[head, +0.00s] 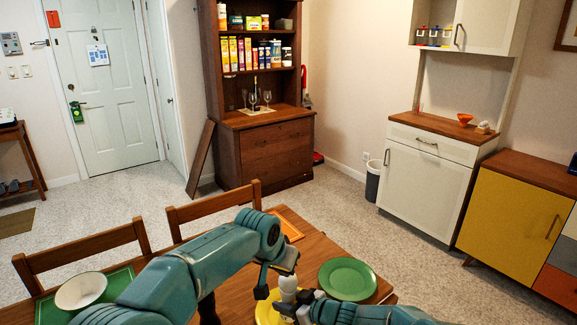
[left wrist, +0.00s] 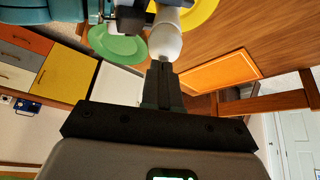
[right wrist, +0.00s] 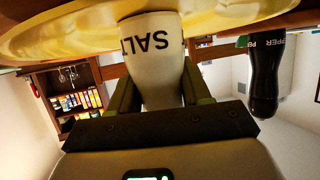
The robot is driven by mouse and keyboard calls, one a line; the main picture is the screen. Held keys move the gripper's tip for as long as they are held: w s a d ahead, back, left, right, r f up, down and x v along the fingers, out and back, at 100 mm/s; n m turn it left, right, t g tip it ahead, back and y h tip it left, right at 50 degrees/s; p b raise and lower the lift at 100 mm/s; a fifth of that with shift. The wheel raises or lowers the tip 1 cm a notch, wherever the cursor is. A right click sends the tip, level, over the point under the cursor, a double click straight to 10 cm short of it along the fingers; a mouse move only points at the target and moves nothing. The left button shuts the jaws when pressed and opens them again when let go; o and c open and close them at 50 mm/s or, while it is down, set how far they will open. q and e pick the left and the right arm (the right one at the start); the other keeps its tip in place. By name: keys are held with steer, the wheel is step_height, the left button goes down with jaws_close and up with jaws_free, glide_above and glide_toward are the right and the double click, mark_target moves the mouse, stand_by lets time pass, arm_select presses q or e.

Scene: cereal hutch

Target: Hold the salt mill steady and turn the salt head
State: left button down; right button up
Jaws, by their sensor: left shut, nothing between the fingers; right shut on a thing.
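The white salt mill (head: 288,284) stands by the yellow plate (head: 263,312) on the table. In the right wrist view the salt mill (right wrist: 150,38) shows its SALT lettering between the fingers. My right gripper (right wrist: 158,92) is shut on its body from the side. My left gripper (left wrist: 162,72) is shut and empty, its fingertips close to the rounded end of the salt mill (left wrist: 166,42). I cannot tell whether they touch it.
A dark pepper mill (right wrist: 264,72) stands nearby. A green plate (head: 348,279) lies right of the salt mill, and a white bowl (head: 80,290) sits at the left. Chairs (head: 215,207) line the far table edge. A hutch and cabinets stand beyond.

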mark_target(282, 283)
arm_select(q)
steer(key=shift+f, duration=1.55)
steer(key=shift+w, duration=0.1)
steer(key=shift+w+a+f, duration=0.1)
steer(key=shift+w+a, duration=0.15)
steer(key=shift+a, duration=0.25)
steer(key=shift+s, duration=0.15)
steer(key=shift+s+a, duration=0.15)
steer(key=shift+s, duration=0.1)
step_height(282, 283, up, 6)
stand_by(0.3)
